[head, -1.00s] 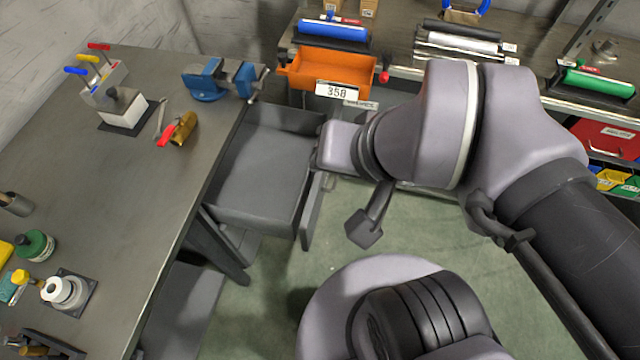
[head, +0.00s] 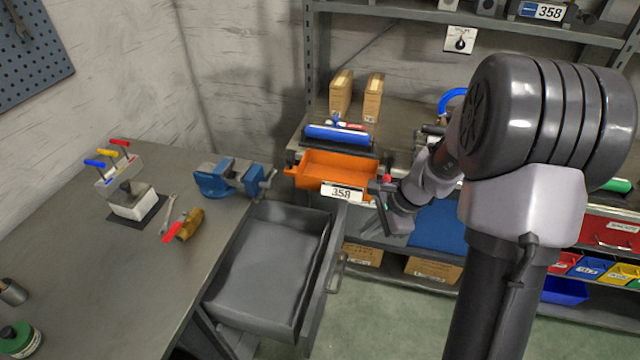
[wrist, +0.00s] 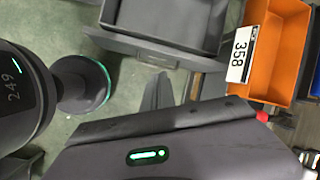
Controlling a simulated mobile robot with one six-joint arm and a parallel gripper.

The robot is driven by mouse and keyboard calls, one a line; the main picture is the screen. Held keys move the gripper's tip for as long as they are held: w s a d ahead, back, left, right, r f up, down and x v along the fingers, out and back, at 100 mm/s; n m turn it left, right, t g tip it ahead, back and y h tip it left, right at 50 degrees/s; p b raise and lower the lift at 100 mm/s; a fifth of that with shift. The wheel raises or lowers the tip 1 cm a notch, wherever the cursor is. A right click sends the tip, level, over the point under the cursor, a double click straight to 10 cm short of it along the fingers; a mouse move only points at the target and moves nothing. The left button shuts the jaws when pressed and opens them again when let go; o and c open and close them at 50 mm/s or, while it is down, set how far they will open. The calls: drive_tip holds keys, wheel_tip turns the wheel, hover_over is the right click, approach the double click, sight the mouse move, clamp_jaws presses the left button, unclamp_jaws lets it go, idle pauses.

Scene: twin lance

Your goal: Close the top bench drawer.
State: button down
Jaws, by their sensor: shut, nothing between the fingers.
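The top bench drawer (head: 265,268) is grey and stands pulled out from the right side of the workbench, open and empty. Its front panel (head: 318,285) with a bar handle (head: 338,274) faces right.
An orange bin (head: 335,170) labelled 358 sits on the shelf behind the drawer, close to my arm. A blue vise (head: 230,178) stands at the bench corner above the drawer. Shelves with coloured bins (head: 605,268) are at right. Green floor (head: 400,320) is clear.

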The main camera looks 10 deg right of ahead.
drive_tip(key=s+d+f+m, duration=0.1)
drive_tip(key=d+f+m, duration=0.2)
drive_tip(key=f, duration=0.5)
drive_tip(key=d+f+m, duration=0.3)
drive_tip(key=f, duration=0.5)
drive_tip(key=w+a+f+b, duration=0.4)
drive_tip(key=a+f+b, duration=0.1)
drive_tip(key=a+f, duration=0.2)
drive_tip(key=shift+f+y, duration=0.15)
drive_tip(key=shift+y, duration=0.25)
drive_tip(key=shift+a, duration=0.1)
